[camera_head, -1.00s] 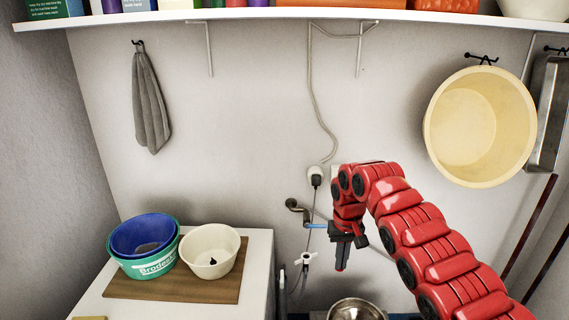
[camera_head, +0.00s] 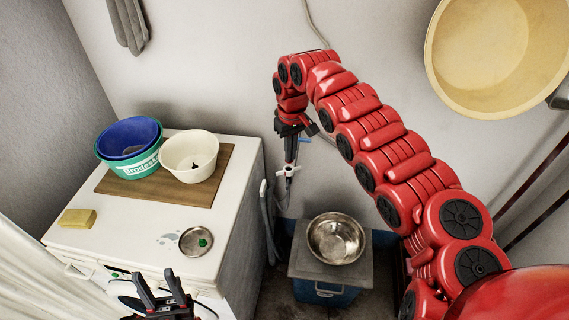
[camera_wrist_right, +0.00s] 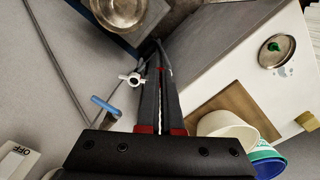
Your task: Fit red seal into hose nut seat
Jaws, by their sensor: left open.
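I cannot make out a red seal in either view. The hose (camera_head: 288,187) hangs by the wall, with a white winged fitting (camera_head: 288,170) that also shows in the right wrist view (camera_wrist_right: 133,79); no nut seat can be made out. My right gripper (camera_head: 290,160) points down in front of the wall, close to this fitting. Its fingers (camera_wrist_right: 155,50) lie together in the right wrist view, and I see nothing clearly held between them. My left gripper (camera_head: 157,282) is open at the bottom left, in front of the white cabinet.
A metal dish (camera_head: 187,247) with a small green piece (camera_head: 203,243), a yellow sponge (camera_head: 77,218) and a wooden board (camera_head: 215,182) with bowls lie on the white cabinet (camera_head: 140,237). A steel bowl (camera_head: 336,239) stands low beside it. A blue tap lever (camera_wrist_right: 105,105) is near my right gripper.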

